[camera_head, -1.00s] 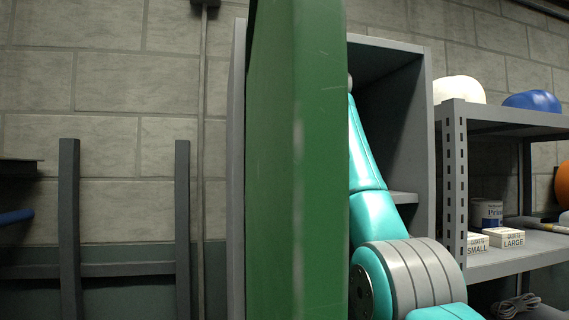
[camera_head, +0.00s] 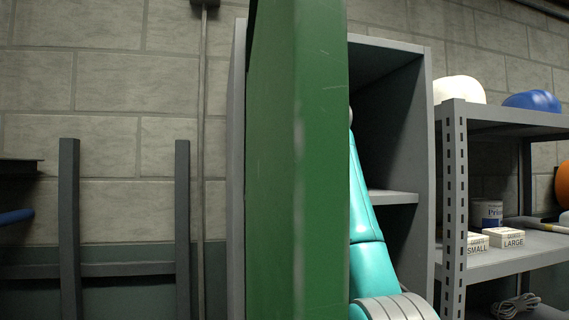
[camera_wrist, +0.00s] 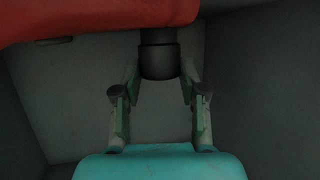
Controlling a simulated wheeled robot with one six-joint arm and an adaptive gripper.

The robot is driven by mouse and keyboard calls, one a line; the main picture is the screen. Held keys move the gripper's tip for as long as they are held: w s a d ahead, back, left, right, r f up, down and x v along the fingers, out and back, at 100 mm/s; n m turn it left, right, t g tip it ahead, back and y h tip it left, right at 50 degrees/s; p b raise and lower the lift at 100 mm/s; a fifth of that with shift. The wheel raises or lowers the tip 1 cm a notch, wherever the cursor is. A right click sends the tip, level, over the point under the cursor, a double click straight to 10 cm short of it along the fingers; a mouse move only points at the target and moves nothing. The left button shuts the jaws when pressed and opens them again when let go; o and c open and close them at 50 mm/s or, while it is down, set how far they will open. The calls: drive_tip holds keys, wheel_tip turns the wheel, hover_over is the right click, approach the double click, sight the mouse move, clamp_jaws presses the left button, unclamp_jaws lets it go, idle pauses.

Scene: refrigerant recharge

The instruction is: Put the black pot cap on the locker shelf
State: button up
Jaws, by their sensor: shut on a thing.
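The black pot cap (camera_wrist: 159,62) is a short dark cylinder in the wrist view. My gripper (camera_wrist: 160,76) is shut on it, with one finger on each side. In the head view the cap and my gripper are hidden behind the green door. The locker (camera_head: 426,150) is a grey cabinet, open on its right part. Its shelf (camera_head: 393,197) shows as a grey board to the right of my teal arm.
The green locker door (camera_head: 320,160) stands open and covers much of the locker. A large red object (camera_wrist: 90,18) crosses the wrist view's top, above the cap; whether they touch is unclear. A grey rack (camera_head: 453,190) with boxes stands to the right.

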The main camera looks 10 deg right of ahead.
drive_tip(key=shift+w+f, duration=0.1)
drive_tip(key=shift+f, duration=0.65)
drive_tip(key=o, duration=1.2)
drive_tip(key=shift+r, duration=0.1)
drive_tip(key=shift+r, duration=0.55)
drive_tip(key=v, duration=1.2)
drive_tip(key=shift+d, duration=0.1)
